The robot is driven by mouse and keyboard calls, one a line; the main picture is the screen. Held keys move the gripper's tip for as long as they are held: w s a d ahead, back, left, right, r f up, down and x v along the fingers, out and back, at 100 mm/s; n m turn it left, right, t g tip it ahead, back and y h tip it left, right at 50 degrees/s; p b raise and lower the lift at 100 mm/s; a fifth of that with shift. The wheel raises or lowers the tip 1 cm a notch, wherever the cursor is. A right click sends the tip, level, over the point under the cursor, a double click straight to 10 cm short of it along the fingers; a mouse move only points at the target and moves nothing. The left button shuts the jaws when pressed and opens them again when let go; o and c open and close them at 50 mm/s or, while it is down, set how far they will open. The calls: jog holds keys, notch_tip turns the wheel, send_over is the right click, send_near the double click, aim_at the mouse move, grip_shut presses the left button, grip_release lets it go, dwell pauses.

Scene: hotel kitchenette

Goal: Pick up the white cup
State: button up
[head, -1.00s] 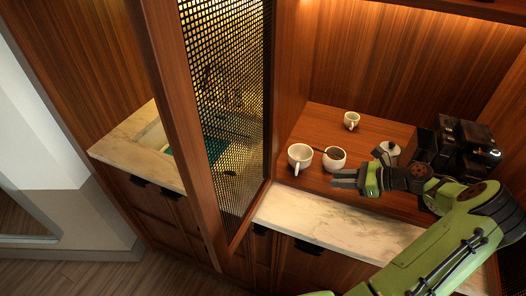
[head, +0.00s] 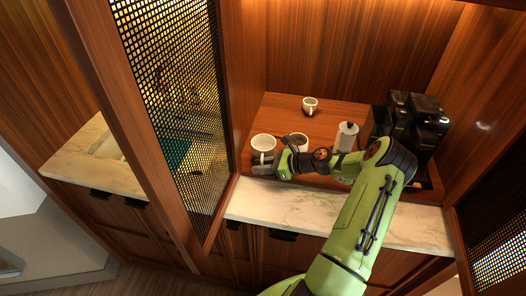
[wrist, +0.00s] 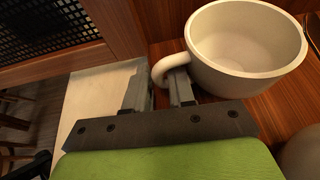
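A white cup (head: 263,144) stands upright at the left front of the wooden shelf. In the wrist view the white cup (wrist: 240,60) fills the upper right, with its handle pointing left toward my fingers. My gripper (head: 262,165) is in front of this cup, low at its handle. In the wrist view my gripper (wrist: 160,88) is open with a gap between the fingers. The handle curves between them, and the right finger appears to overlap the handle's loop. Contact cannot be told.
A second white cup (head: 299,141) with a dark utensil stands close to the right. A smaller cup (head: 310,105) stands farther back. A pale lidded canister (head: 347,136) and a black coffee machine (head: 411,125) are at right. The mesh door (head: 180,100) stands open at left.

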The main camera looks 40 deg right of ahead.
grip_shut()
dwell(0.3)
jog(key=shift+r, duration=0.2)
jog(key=shift+s+a+r, duration=0.1)
jog(key=shift+s+r, duration=0.45)
jog(key=s+a, duration=0.2)
jog(key=s, duration=0.3)
jog(key=s+a, duration=0.1)
jog(key=s, duration=0.4)
jog(key=s+a, duration=0.2)
jog(key=s, duration=0.4)
jog(key=shift+a, duration=0.3)
